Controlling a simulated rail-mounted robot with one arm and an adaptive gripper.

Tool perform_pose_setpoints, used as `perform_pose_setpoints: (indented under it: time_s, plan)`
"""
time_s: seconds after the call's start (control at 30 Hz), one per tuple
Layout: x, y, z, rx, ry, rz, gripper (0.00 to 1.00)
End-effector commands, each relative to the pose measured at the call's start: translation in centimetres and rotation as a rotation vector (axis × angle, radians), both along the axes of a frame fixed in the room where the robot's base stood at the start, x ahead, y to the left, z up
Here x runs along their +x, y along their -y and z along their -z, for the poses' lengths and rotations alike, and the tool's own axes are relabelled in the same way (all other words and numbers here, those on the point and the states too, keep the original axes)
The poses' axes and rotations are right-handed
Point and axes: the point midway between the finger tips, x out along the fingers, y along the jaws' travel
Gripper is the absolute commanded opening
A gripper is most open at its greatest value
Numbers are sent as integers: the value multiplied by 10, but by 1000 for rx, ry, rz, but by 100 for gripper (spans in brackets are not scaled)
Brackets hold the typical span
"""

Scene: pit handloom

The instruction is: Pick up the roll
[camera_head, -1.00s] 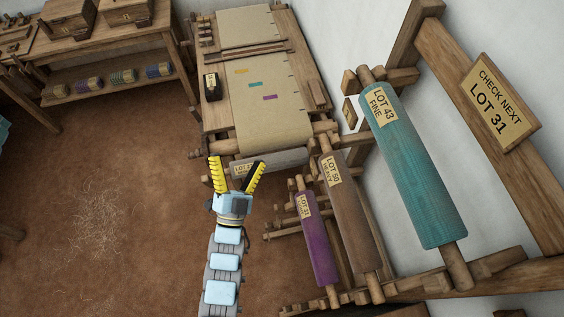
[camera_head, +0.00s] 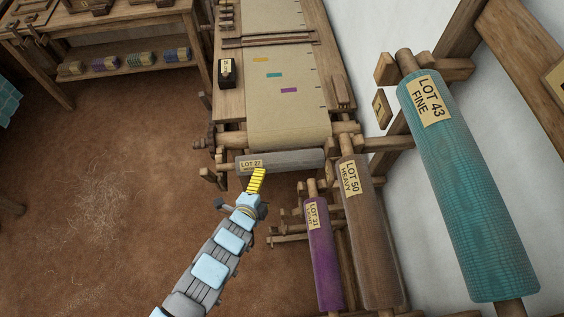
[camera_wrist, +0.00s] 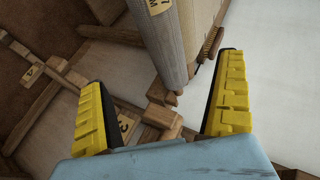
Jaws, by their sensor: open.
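The task names no particular roll, and several are in view. A grey roll labelled LOT 27 (camera_head: 298,159) lies across the front of the loom. A purple roll labelled LOT 31 (camera_head: 322,262), a brown one labelled LOT 50 HEAVY (camera_head: 372,235) and a large teal one labelled LOT 43 FINE (camera_head: 465,190) sit on the rack at right. My gripper (camera_head: 258,180) is just in front of the grey roll's labelled end. In the wrist view my gripper (camera_wrist: 161,75) is open and empty; a labelled grey roll (camera_wrist: 165,45) shows beyond the fingers, its far end out of frame.
The loom with beige cloth (camera_head: 285,110) stands behind the grey roll. Wooden rack bars (camera_head: 288,238) stick out right of my arm. A bench (camera_head: 130,50) with small coloured spools is at the back left. The brown floor at left is open.

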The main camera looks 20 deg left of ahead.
Motion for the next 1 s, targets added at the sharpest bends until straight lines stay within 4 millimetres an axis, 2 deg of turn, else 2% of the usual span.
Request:
perform_pose_setpoints:
  time_s: [0.7, 1.0]
  plan:
    - [78, -2, 46, -5, 4, -2, 100]
    - [94, -2, 55, -4, 5, -1, 100]
